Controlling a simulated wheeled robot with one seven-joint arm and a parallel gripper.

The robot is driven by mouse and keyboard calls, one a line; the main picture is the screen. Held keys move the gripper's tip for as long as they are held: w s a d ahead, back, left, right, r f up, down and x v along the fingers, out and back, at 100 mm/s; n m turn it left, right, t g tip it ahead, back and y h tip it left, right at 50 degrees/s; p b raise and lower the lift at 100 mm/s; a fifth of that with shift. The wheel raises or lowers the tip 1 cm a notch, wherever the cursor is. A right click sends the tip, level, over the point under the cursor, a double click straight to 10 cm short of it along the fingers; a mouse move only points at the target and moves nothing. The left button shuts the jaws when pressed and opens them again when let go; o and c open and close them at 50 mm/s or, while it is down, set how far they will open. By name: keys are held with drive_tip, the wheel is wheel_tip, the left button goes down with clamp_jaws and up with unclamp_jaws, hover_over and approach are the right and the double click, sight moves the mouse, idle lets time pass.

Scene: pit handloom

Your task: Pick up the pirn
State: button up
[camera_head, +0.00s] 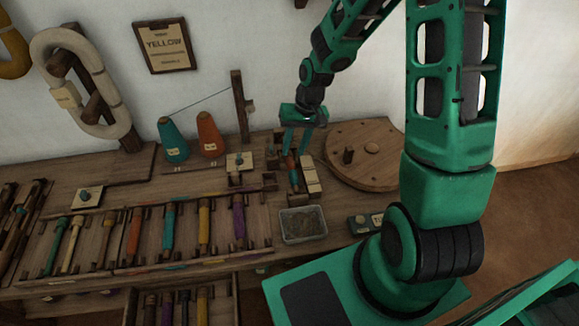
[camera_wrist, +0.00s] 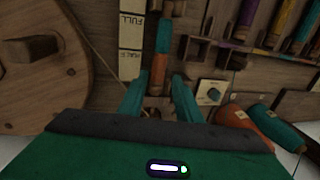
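My gripper (camera_head: 296,146) is above the bench near the round wooden disc, fingers pointing down. In the wrist view its two teal fingers (camera_wrist: 158,88) are apart, so it is open. An orange and teal pirn (camera_wrist: 159,68) lies in a narrow wooden holder between and just beyond the fingertips; I see no finger closed on it. In the head view this pirn (camera_head: 292,168) shows below the fingers, partly hidden by them. Several other pirns lie in a slotted rack, among them a yellow one (camera_head: 204,228) and a purple one (camera_head: 239,220).
A pale gauge marked FULL and HALF (camera_wrist: 130,35) stands beside the holder. The round disc (camera_head: 370,170) with a peg is to the right. Teal (camera_head: 172,142) and orange (camera_head: 209,135) cones stand at the back left. A grey tray (camera_head: 303,238) is in front. A wall card (camera_head: 165,48) reads YELLOW.

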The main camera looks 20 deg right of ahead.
sight(291, 162)
drive_tip(key=shift+s+a+f, duration=0.1)
drive_tip(key=shift+a+f, duration=0.15)
drive_tip(key=shift+f, duration=1.2)
drive_tip(key=shift+s+a+f, duration=0.1)
drive_tip(key=shift+a+f, duration=0.1)
drive_tip(key=shift+f, duration=1.2)
drive_tip(key=shift+w, duration=0.1)
clamp_jaws()
